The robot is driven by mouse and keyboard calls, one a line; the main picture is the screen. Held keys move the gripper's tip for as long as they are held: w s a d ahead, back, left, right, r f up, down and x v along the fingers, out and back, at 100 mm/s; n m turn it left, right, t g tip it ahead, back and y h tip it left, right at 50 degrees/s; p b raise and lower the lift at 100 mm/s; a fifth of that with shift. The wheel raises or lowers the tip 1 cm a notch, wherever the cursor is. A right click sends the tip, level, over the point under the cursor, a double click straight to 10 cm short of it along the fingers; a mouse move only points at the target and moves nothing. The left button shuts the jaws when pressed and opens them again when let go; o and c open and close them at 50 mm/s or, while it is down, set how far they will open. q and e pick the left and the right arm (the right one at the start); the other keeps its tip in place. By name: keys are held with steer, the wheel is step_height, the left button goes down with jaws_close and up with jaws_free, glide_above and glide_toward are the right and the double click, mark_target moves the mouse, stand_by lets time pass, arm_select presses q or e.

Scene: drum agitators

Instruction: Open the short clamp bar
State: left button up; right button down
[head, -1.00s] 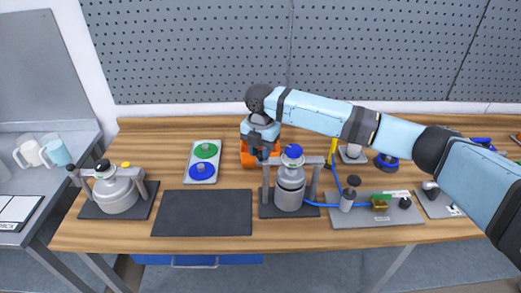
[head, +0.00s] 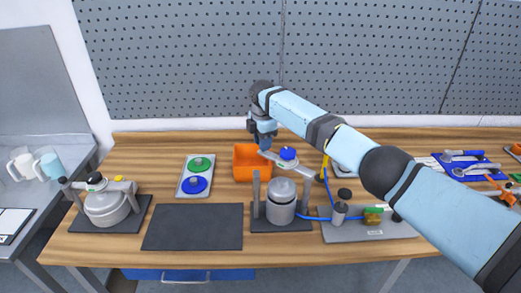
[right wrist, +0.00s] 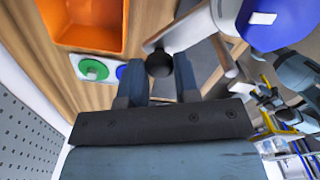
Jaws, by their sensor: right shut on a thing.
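The clamp bar (head: 303,170) is a short grey bar on the middle drum stand. It is hinged at the right post and slants up and back, clear of the left post (head: 256,188). A blue cap (head: 288,153) sits on it, seen large in the right wrist view (right wrist: 275,22). The grey drum (head: 281,200) stands upright below. My right gripper (head: 265,143) is at the bar's far end, behind the drum; in the right wrist view its fingers (right wrist: 158,85) are shut on the black ball knob (right wrist: 158,64). My left gripper is not in view.
A blue hose (head: 318,217) runs right.

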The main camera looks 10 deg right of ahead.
steer(key=w+d+m, duration=0.4)
steer(key=d+m, duration=0.6)
steer(key=d, duration=0.4)
steer(key=shift+w+d, duration=0.15)
steer(key=c, duration=0.8)
jaws_free()
steer(key=shift+c, duration=0.2)
steer(key=shift+r, duration=0.2)
